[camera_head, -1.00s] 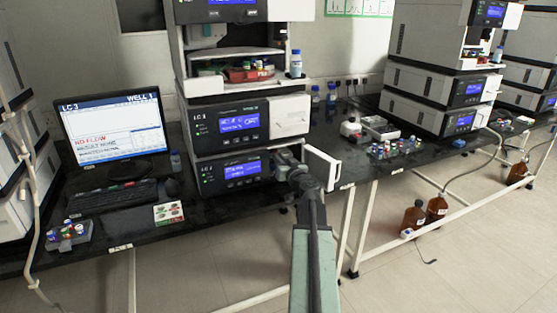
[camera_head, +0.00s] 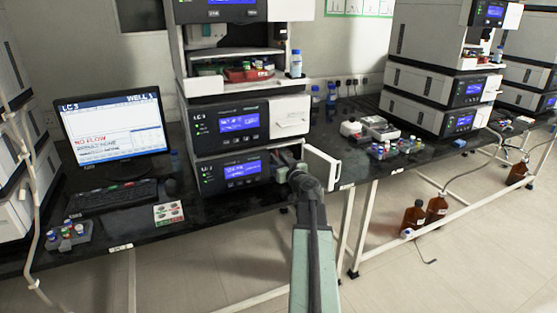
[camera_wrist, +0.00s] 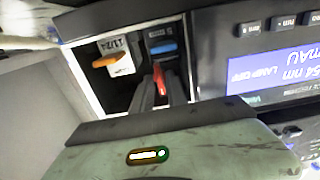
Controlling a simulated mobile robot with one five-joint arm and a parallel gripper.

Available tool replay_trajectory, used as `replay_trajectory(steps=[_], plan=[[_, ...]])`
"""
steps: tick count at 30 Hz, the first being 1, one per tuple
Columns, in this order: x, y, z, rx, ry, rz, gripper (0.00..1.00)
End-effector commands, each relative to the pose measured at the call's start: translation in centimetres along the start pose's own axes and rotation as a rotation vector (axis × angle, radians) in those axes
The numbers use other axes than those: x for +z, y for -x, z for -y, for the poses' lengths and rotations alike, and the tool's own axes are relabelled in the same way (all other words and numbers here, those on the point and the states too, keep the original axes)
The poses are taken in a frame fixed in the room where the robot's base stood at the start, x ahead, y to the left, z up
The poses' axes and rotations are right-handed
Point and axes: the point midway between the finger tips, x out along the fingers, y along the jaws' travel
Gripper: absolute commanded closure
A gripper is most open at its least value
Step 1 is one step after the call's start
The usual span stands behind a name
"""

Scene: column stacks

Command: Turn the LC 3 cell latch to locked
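The LC 3 stack (camera_head: 228,148) stands on the bench, its lowest module with a white door (camera_head: 321,168) swung open on the right. My gripper (camera_head: 284,160) reaches into the opening beside that module's display; my arm partly hides it. In the wrist view my gripper (camera_wrist: 160,88) has its dark fingers on either side of a red lever (camera_wrist: 161,79) inside the cell compartment. I cannot tell whether they press on it. An orange lever (camera_wrist: 106,61) and a blue part (camera_wrist: 162,48) sit beyond, with a white tag (camera_wrist: 120,57) marked 11/24.
The monitor (camera_head: 113,130) shows LC 3, WELL 1 and NO FLOW in red. A keyboard (camera_head: 112,197), a vial rack (camera_head: 68,237) and a card (camera_head: 168,213) lie on the left bench. The open door stands close to the right of my arm.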

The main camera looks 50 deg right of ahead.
Motion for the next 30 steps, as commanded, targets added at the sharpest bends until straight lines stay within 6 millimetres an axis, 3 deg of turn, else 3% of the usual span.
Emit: replay_trajectory(steps=[13, 24, 30], plan=[[0.0, 0.7, 0.0, 0.001, -0.003, -0.001, 0.70], [0.0, 7.2, 0.1, 0.003, -0.002, -0.001, 0.70], [0.0, 7.8, 0.0, 0.000, -0.002, -0.001, 0.70]])
